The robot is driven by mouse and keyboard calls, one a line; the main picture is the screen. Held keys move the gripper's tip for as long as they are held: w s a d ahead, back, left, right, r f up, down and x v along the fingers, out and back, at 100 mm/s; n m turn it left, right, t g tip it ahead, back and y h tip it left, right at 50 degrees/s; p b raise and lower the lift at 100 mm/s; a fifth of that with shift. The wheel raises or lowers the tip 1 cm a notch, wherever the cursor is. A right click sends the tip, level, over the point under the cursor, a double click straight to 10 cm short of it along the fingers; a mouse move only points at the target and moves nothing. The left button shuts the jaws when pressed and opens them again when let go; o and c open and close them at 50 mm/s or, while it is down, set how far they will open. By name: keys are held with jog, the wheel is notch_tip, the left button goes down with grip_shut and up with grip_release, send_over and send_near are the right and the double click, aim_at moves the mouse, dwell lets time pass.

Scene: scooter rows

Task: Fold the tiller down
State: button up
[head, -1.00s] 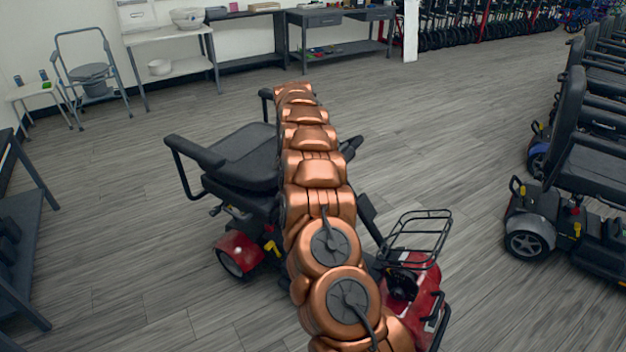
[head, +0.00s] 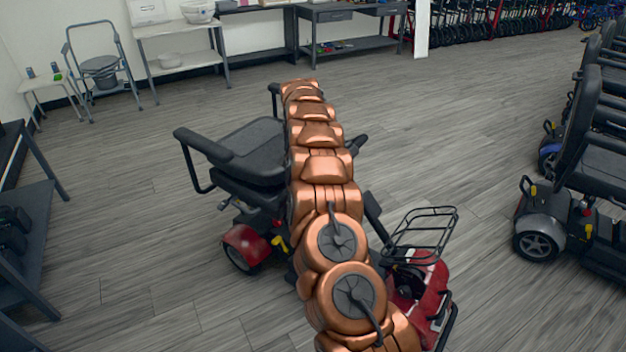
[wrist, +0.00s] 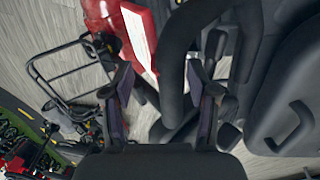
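A red mobility scooter (head: 248,249) with a black seat (head: 249,150) stands in the middle of the head view, a wire basket (head: 424,228) at its front end. Its dark tiller post (head: 373,211) shows partly beside my copper arm, which hides much of it. In the wrist view, the fingers of my gripper (wrist: 160,76) are spread apart. A thick black curved bar (wrist: 174,72), seemingly part of the tiller, runs between the fingers in the picture; I cannot tell whether they touch it. My gripper is hidden in the head view.
More scooters (head: 590,170) stand in a row at right. A dark workbench (head: 38,215) is at the left edge. A commode chair (head: 101,72) and a white table (head: 180,58) stand along the back wall. Open floor surrounds the red scooter.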

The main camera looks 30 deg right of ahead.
jog(key=shift+d, duration=0.1)
jog(key=shift+w+a+r, duration=0.1)
jog(key=shift+w+r, duration=0.1)
jog(key=shift+r, duration=1.05)
jog(key=shift+w+a+r, duration=0.15)
jog(key=shift+r, duration=1.05)
jog(key=shift+w+a+r, duration=0.1)
jog(key=shift+w+r, duration=0.1)
jog(key=shift+r, duration=1.05)
